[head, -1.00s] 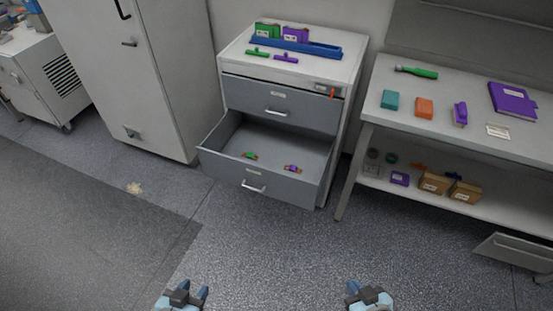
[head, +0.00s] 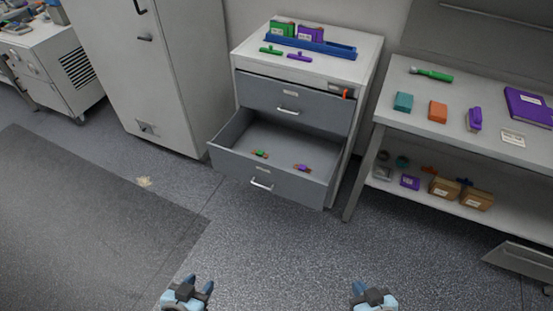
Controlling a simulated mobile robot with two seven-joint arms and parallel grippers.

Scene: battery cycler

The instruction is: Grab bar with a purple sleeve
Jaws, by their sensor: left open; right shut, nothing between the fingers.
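A small bar with a purple sleeve and orange-brown ends (head: 302,167) lies in the open lower drawer (head: 240,172) of the grey cabinet, right of a similar bar with a green sleeve (head: 260,154). A purple T-shaped piece (head: 299,57) lies on the cabinet top beside a green one (head: 271,50). My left gripper (head: 198,285) is open and empty at the bottom edge of the head view. My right gripper (head: 367,290) is shut and empty at the bottom edge, further right. Both are well apart from the drawer.
The cabinet top (head: 363,73) holds a blue tray (head: 330,48) with green and purple boxes. A workbench (head: 395,118) with several items stands at right, a tall locker (head: 170,90) at left. The floor (head: 270,235) before the drawer is clear.

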